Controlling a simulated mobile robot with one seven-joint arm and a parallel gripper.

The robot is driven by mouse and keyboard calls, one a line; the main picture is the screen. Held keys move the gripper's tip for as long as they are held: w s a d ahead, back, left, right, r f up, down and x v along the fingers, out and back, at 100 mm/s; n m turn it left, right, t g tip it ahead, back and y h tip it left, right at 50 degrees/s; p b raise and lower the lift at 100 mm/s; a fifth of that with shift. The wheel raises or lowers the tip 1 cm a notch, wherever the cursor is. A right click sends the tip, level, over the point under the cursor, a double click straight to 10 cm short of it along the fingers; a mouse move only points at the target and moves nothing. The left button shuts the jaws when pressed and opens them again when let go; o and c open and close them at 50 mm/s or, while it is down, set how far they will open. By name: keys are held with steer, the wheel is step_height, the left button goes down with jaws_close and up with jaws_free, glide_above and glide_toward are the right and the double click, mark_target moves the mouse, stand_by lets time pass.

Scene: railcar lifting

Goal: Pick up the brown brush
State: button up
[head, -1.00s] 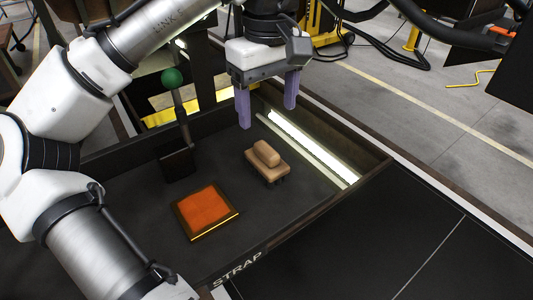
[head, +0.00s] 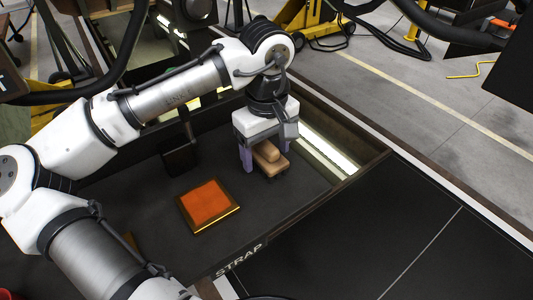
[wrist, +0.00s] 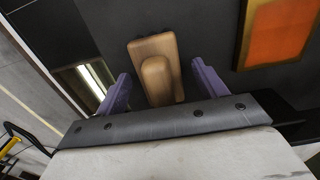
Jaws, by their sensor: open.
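The brown brush (head: 270,160) lies in the dark tray marked STRAP (head: 300,218). It has a tan block base with a rounded handle on top, and dark bristles show faintly beneath. My gripper (head: 266,162) is open and low over the brush, with its purple fingers on either side of it. In the wrist view the brush (wrist: 157,68) lies between and ahead of the two fingers (wrist: 160,88), with dark gaps on both sides. The near end of the brush is hidden by the gripper body in the wrist view.
An orange pad in a gold-edged frame (head: 208,206) lies left of the brush; it also shows in the wrist view (wrist: 282,30). A dark upright bracket (head: 180,155) stands behind the pad. The tray's wall (head: 345,183) runs close on the right.

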mark_target(267, 144)
steer(key=shift+c, duration=0.4)
steer(key=c, duration=1.1)
steer(key=shift+o, duration=0.2)
step_height(267, 144, up, 10)
steer(key=shift+r+b, duration=0.1)
steer(key=shift+b, duration=0.75)
steer(key=o, duration=0.4)
steer(key=shift+c, duration=1)
